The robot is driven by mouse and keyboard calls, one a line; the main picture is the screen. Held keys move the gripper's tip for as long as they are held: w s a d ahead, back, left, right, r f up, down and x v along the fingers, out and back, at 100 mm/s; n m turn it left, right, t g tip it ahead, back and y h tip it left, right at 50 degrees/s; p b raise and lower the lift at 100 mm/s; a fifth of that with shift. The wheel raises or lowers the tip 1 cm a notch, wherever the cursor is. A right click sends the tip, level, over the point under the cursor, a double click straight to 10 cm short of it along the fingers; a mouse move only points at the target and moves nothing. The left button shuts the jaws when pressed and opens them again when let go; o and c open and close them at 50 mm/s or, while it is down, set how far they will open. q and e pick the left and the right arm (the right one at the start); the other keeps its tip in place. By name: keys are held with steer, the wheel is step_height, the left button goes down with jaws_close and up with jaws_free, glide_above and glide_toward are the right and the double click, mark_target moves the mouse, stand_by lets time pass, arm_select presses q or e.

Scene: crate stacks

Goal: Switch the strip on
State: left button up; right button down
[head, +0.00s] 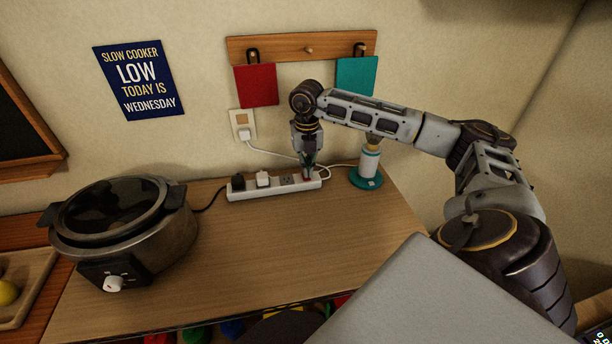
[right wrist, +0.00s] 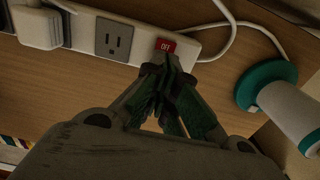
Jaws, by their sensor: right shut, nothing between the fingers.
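The white power strip (head: 275,186) lies along the back of the wooden counter, with a black plug (head: 238,182) and a white plug (head: 263,179) in it. Its red switch (right wrist: 166,46) is at the right end, labelled OFF in the right wrist view. The strip (right wrist: 82,30) also shows there with one empty outlet. My right gripper (head: 308,168) points down over the switch end. In the right wrist view its shut, empty fingertips (right wrist: 168,62) are right at the switch's near edge; I cannot tell whether they touch it. My left gripper is not in view.
A slow cooker (head: 125,225) stands on the left of the counter. A white and teal lamp-like object (head: 368,165) stands just right of the strip. The strip's cord runs to a wall outlet (head: 243,125). The counter front is clear.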

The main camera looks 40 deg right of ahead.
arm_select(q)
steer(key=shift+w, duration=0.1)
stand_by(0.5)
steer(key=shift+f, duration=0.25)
arm_select(e)
steer(key=shift+f, duration=0.35)
arm_select(q)
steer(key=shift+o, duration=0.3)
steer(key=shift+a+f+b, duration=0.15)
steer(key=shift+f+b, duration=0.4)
steer(key=shift+b, duration=0.25)
arm_select(e)
steer(key=shift+s+f, duration=0.1)
steer(key=shift+f, duration=0.8)
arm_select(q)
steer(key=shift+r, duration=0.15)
arm_select(e)
steer(key=shift+r, duration=0.15)
arm_select(q)
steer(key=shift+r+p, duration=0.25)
steer(key=shift+p, duration=0.15)
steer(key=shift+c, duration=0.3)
arm_select(e)
steer(key=shift+r, duration=0.4)
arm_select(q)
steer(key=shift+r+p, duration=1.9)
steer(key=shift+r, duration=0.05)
arm_select(e)
steer(key=shift+r, duration=3.05)
